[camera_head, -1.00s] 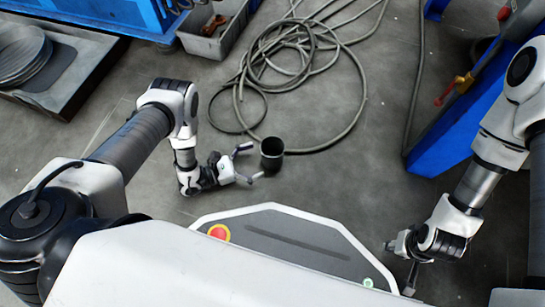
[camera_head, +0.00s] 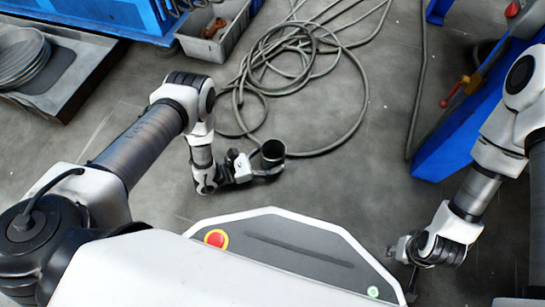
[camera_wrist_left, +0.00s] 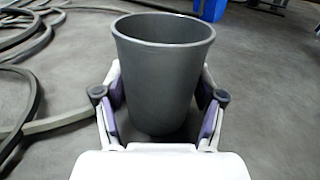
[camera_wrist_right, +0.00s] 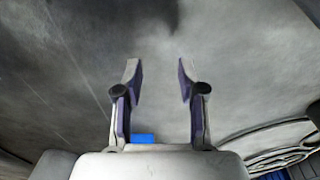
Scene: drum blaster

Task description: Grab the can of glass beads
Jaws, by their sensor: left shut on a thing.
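A dark grey can (camera_head: 272,154) stands upright on the floor in the middle of the head view, its open rim facing up. In the left wrist view the can (camera_wrist_left: 163,75) fills the space between the fingers. My left gripper (camera_head: 262,168) is shut on the can, with one finger on each side. What is inside the can does not show clearly. My right gripper (camera_wrist_right: 160,80) is open and empty over bare floor. In the head view its fingers (camera_head: 402,268) show only partly beside my base.
A coiled grey hose (camera_head: 300,60) lies on the floor just behind the can. A grey bin (camera_head: 215,42) stands at the back left, near a low tray with stacked discs (camera_head: 25,60). A blue machine (camera_head: 455,130) stands at the right.

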